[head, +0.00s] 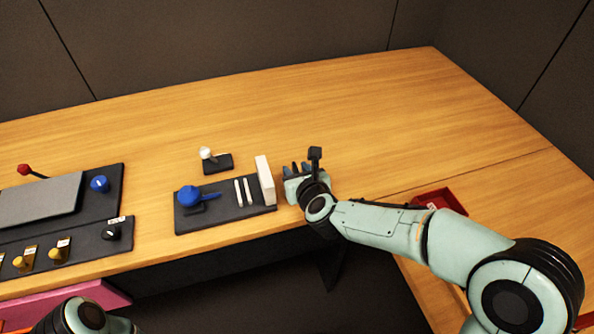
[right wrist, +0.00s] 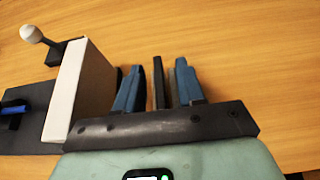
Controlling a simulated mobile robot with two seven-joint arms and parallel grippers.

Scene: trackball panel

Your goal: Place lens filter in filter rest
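My right gripper (right wrist: 158,75) points away across the table, just right of the white upright block (head: 265,180). Its two blue fingers stand apart in the right wrist view. A thin dark upright piece (right wrist: 158,83) shows edge-on between them, with a gap on each side; I cannot tell whether it is the lens filter. The small dark panel (head: 222,222) carries a blue knob-like part (head: 189,196), two thin white upright strips (head: 243,192) and the white block. I cannot tell which part is the filter rest. My left gripper is out of view.
A small dark base with a white ball-topped stick (head: 207,154) stands behind the panel. A larger control panel (head: 92,238) with knobs and a grey screen lies at left. A red tray (head: 440,198) sits behind my right forearm. The table's back is clear.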

